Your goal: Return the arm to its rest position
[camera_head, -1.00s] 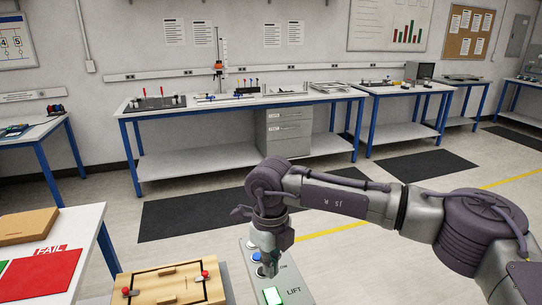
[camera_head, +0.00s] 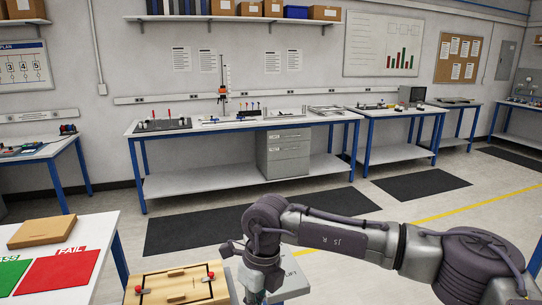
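My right arm comes in from the right and reaches to the lower middle of the head view. Its wrist bends down there, and my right gripper (camera_head: 257,297) points down at the bottom edge, where it is partly cut off. I cannot tell whether its fingers are open or shut. My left gripper is not in view.
A wooden fixture (camera_head: 178,285) with red knobs stands left of the gripper. Further left, a white table (camera_head: 98,228) bears a wooden block (camera_head: 41,231), a red FAIL mat (camera_head: 60,275) and a green mat (camera_head: 10,272). Blue-legged workbenches (camera_head: 205,178) line the back wall, beyond open floor.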

